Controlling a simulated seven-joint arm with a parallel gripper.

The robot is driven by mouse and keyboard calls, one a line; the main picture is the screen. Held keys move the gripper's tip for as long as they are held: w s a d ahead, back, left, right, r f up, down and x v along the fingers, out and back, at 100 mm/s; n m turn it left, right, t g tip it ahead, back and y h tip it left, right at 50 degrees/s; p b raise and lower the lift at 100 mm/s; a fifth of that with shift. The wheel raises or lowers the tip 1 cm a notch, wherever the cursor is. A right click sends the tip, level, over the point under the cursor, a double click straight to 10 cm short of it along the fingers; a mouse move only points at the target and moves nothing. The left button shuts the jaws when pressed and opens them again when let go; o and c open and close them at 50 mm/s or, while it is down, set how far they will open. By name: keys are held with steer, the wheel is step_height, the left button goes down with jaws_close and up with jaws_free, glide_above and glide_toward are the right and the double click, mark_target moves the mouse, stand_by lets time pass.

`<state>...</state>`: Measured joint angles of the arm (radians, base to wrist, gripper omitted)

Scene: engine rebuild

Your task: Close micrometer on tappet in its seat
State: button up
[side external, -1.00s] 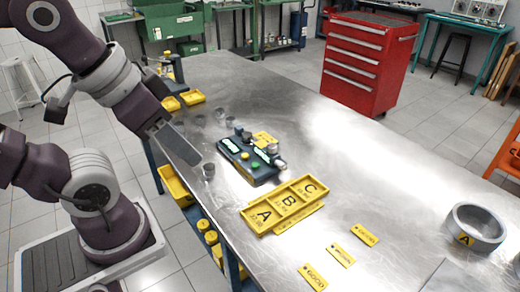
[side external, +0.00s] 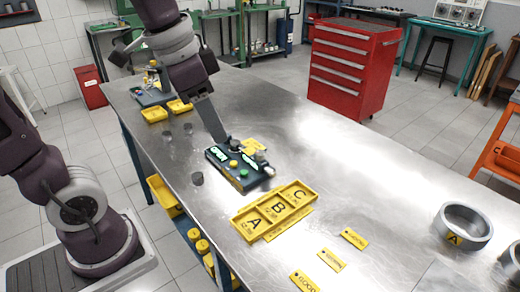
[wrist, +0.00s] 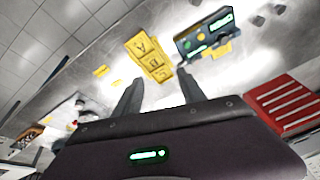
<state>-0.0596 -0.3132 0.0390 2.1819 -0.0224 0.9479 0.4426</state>
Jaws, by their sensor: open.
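A dark measuring station (side external: 225,167) with lit green displays and coloured buttons sits on the metal bench; it also shows in the wrist view (wrist: 188,44). A grey rounded part (side external: 262,158) stands at its right end. I cannot make out which part is the micrometer or whether a tappet is in the seat. Small dark cylinders, likely tappets, stand on the bench: one (side external: 197,178) left of the station and others (side external: 188,128) farther back. My gripper (side external: 222,138) is at the station's back edge in the side view. In the wrist view its fingers (wrist: 160,92) are apart and empty.
A yellow tray (side external: 236,221) marked A, B, C lies in front of the station. Yellow label tags (side external: 332,260) and a grey ring (side external: 466,211) are farther right. Yellow bins (side external: 154,115) stand at the back left. The bench right of the station is clear.

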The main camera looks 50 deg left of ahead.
steer(key=w+a+f+m+g, duration=0.1)
steer(key=w+a+f+m, duration=0.1)
steer(key=w, duration=0.4)
steer(key=m+g, duration=0.3)
steer(key=m, duration=0.3)
glide_above(260, 152)
step_height(260, 152, down, 11)
steer(key=shift+r, duration=0.1)
step_height(260, 152, down, 6)
steer(key=shift+f, duration=0.15)
steer(key=shift+c, duration=0.2)
jaws_close()
